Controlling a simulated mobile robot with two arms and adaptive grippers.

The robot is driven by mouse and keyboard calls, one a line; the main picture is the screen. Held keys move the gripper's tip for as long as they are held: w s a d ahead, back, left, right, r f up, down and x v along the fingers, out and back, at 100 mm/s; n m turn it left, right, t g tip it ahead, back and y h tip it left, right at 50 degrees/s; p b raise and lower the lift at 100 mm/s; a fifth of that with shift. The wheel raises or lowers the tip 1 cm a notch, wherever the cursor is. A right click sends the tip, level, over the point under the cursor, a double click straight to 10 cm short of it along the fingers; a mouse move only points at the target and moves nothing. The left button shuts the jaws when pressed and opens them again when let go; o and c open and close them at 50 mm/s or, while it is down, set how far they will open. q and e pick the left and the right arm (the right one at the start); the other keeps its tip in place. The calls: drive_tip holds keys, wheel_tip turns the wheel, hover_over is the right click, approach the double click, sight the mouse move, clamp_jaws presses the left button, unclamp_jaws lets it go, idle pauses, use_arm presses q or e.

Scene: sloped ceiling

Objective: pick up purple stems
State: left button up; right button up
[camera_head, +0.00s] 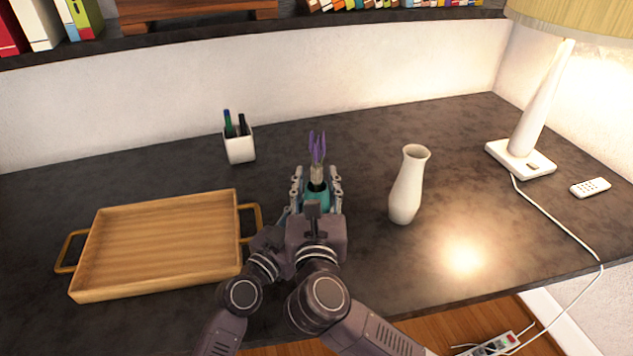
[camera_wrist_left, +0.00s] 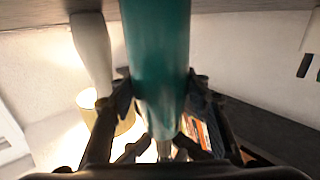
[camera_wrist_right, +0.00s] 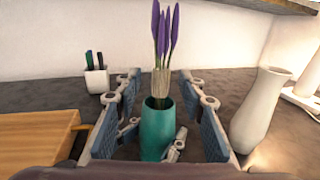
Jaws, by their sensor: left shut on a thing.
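The purple stems (camera_head: 317,147), tied in a beige wrap, stand upright in a teal vase (camera_wrist_right: 156,128) on the dark desk. My left gripper (camera_wrist_left: 160,92) is shut on the teal vase, which fills the gap between its fingers in the left wrist view; in the head view it is mostly hidden under my right arm. My right gripper (camera_head: 316,178) is open. Its fingers stand wide apart on both sides of the stems and the vase's top, and the right wrist view shows gaps on both sides of the stems (camera_wrist_right: 165,30).
A white vase (camera_head: 407,186) stands close to the right. A wooden tray (camera_head: 160,291) lies at the left, and a white pen cup (camera_head: 239,146) stands behind. A lamp (camera_head: 520,160) and a small remote (camera_head: 590,187) are at the far right. A shelf (camera_head: 290,22) overhangs the back.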

drive_tip(key=shift+w, duration=1.45)
clamp_jaws()
wheel_tip(320, 180, up, 18)
drive_tip(key=shift+r, duration=0.1)
